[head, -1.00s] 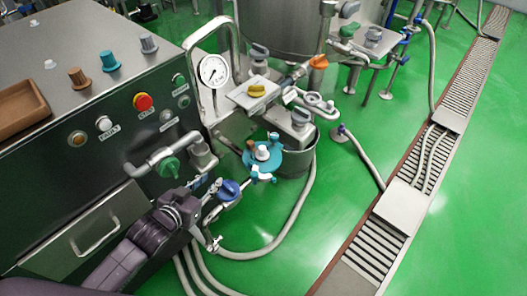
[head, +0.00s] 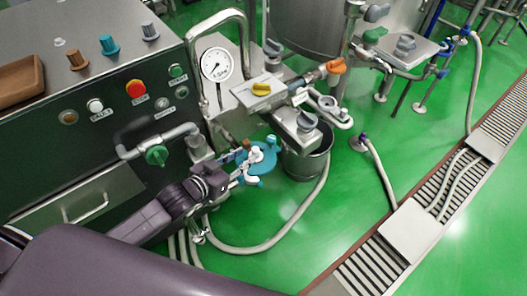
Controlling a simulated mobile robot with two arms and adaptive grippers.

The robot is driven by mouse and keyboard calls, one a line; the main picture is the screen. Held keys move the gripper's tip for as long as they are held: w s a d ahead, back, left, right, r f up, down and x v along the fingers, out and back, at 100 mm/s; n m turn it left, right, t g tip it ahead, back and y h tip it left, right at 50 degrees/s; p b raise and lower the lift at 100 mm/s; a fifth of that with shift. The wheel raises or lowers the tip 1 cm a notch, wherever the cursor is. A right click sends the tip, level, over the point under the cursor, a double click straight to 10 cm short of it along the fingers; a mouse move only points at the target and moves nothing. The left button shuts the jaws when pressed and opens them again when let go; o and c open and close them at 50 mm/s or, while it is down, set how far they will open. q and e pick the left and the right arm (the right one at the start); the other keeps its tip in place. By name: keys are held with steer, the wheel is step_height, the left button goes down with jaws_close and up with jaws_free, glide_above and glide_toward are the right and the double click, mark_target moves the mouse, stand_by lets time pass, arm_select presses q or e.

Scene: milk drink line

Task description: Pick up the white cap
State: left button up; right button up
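A small white piece, which looks like the white cap (head: 255,156), shows on a round teal part (head: 265,161) just left of the steel bucket. It is small and partly covered. My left gripper (head: 241,174) reaches in from the lower left. Its front end is at or very near the teal part in the picture. I cannot tell whether it touches the cap, and its fingers are too small and cluttered to show whether they are open. My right gripper is not in view.
The steel cabinet (head: 100,140) with knobs and buttons stands at the left. A pipe with a green valve (head: 157,155) juts out near my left arm. A gauge (head: 216,64), the bucket (head: 307,164) and a hose (head: 262,246) crowd the area.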

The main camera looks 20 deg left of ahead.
mark_target(254, 151)
arm_select(q)
steer(key=shift+x, duration=1.1)
steer(key=shift+w+f, duration=0.1)
steer(key=shift+w, duration=0.25)
steer(key=shift+x, duration=2.25)
steer(key=shift+s+d, duration=0.15)
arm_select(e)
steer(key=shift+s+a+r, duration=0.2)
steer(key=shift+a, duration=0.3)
arm_select(q)
steer(key=shift+c, duration=0.5)
jaws_close()
